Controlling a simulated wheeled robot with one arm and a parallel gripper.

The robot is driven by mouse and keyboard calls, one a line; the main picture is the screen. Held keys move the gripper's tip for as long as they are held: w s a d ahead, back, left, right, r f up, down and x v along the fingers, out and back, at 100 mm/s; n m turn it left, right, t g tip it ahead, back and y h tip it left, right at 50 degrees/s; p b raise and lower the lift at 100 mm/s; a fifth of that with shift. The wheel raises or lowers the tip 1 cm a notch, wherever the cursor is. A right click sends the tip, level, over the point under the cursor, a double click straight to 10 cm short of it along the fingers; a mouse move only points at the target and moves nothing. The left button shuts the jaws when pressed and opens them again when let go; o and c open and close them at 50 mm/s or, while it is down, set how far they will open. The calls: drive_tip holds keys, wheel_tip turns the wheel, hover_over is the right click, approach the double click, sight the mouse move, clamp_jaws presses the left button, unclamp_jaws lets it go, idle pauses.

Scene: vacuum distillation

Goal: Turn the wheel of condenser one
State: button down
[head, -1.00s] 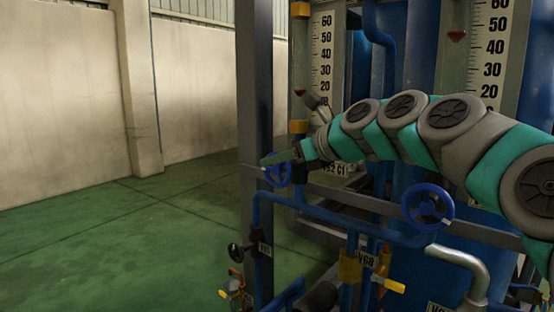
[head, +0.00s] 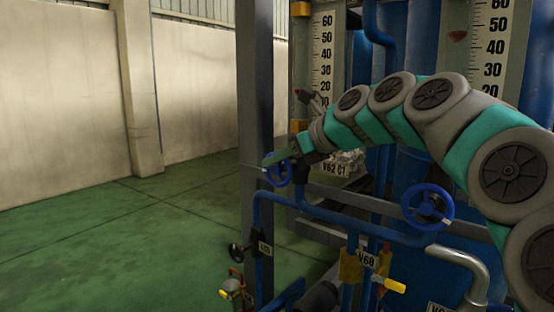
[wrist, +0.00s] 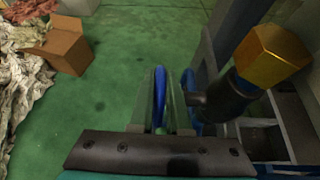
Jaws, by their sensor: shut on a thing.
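In the wrist view, the wheel's blue rim (wrist: 160,88) stands edge-on between the two greenish fingers of my gripper (wrist: 162,112). Part of the wheel is hidden behind the fingers in the head view.
A second blue handwheel (head: 427,207) is to the right, below my arm. A grey post (head: 256,100) stands just left of the gripped wheel. A brass fitting (wrist: 272,54) is close on the right. A cardboard box (wrist: 66,48) lies on the open green floor.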

drive_tip(key=shift+w+g+h, duration=0.2)
drive_tip(key=shift+g+h, duration=0.3)
drive_tip(key=shift+a, duration=0.1)
drive_tip(key=c, duration=0.9)
unclamp_jaws()
drive_tip(key=shift+s, duration=0.1)
drive_tip(key=shift+v, duration=3.8)
drive_tip(key=shift+a+r, duration=0.1)
drive_tip(key=shift+r, duration=0.05)
